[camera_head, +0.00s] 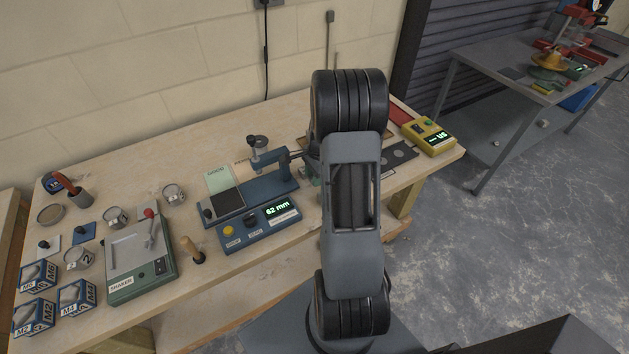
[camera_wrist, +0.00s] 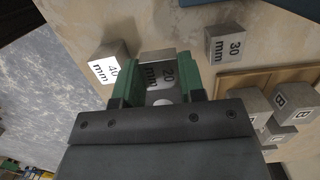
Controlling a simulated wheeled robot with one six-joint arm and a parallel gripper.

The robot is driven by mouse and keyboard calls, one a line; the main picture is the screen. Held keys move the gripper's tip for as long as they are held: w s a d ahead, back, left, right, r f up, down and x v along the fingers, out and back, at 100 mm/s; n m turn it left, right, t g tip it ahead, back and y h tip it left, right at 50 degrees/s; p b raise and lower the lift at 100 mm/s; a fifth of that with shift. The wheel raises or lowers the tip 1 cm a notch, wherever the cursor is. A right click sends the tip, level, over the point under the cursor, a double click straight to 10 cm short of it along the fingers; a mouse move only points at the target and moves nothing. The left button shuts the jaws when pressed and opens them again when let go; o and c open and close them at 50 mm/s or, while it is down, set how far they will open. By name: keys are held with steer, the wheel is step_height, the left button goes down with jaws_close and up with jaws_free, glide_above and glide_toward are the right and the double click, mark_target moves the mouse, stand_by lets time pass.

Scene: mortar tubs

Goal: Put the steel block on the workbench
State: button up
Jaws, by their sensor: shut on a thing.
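My gripper (camera_wrist: 158,62) has two green fingers, one on each side of a grey steel block (camera_wrist: 157,73) marked "20 mm", and is shut on it. Whether the block touches the bench top or hangs just above it, I cannot tell. The pale wooden workbench (camera_head: 205,258) runs along the wall in the head view, and its top shows in the wrist view (camera_wrist: 190,20). In the head view my arm hides the held block and nearly all of the gripper over the bench's right part.
In the wrist view a "40 mm" block (camera_wrist: 110,64) stands left of the gripper and a "30 mm" block (camera_wrist: 225,44) right. Several "B" blocks (camera_wrist: 285,104) sit farther right. A blue gauge (camera_head: 262,226), a shaker (camera_head: 140,260) and a yellow device (camera_head: 430,137) stand on the bench.

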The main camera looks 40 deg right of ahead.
steer(key=shift+w+d+f, duration=0.1)
steer(key=shift+w+f, duration=0.05)
steer(key=shift+f, duration=0.15)
steer(key=shift+w+f+p, duration=0.1)
steer(key=shift+f+p, duration=0.4)
steer(key=shift+f, duration=1.05)
steer(key=shift+f, duration=0.1)
steer(key=o, duration=1)
